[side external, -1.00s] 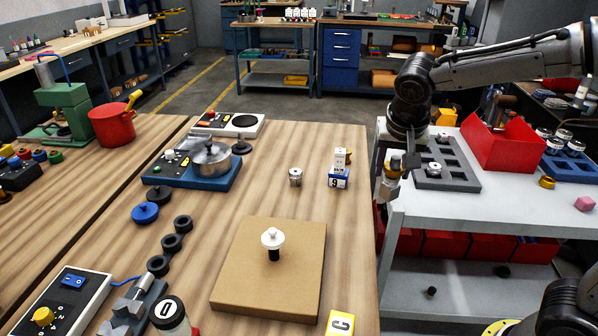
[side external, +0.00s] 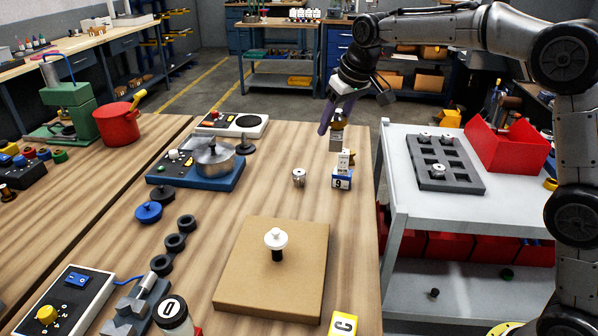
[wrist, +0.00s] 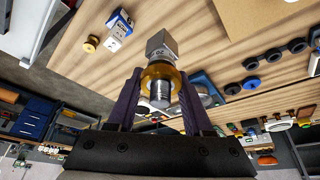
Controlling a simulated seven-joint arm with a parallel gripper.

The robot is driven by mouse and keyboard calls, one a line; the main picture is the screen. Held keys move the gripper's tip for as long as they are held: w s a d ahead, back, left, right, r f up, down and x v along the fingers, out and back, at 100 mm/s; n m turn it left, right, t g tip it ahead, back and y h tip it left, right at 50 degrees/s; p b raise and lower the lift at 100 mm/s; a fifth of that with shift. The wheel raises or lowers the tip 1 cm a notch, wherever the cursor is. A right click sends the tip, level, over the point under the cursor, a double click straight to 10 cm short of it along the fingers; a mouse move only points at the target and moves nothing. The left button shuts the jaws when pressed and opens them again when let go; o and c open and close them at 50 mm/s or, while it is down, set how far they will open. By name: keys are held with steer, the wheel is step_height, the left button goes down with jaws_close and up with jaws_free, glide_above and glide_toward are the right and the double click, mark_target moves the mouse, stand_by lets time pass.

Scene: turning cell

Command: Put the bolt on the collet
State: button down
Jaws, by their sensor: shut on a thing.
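My gripper (side external: 332,122) is over the back right of the wooden table. In the wrist view my gripper (wrist: 160,92) is shut on a grey-and-brass part (wrist: 160,72). This part has a squared grey end marked 20, a brass collar and a silver stub facing the camera. It also shows in the side view (side external: 337,140), upright, grey end down; I cannot tell whether it touches the table. I cannot tell if it is the bolt. A small silver cylinder (side external: 298,178), perhaps the collet, stands on the table to the front left of my gripper.
A brown board (side external: 235,285) bears a white-topped black peg (side external: 276,240). A grey tray (side external: 465,182) sits on the cart. The table around the silver cylinder is clear.

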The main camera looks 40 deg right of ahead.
steer(key=shift+w+d+f, duration=0.2)
steer(key=shift+w+f, duration=0.1)
steer(key=shift+f, duration=0.05)
steer(key=shift+w+a+f, duration=0.1)
steer(key=shift+w+f, duration=3.1)
steer(key=shift+w, duration=0.2)
steer(key=shift+w+f, duration=3.15)
steer(key=shift+w, duration=0.25)
steer(key=shift+f, duration=0.15)
steer(key=shift+c, duration=1.5)
jaws_free()
steer(key=shift+f, duration=0.15)
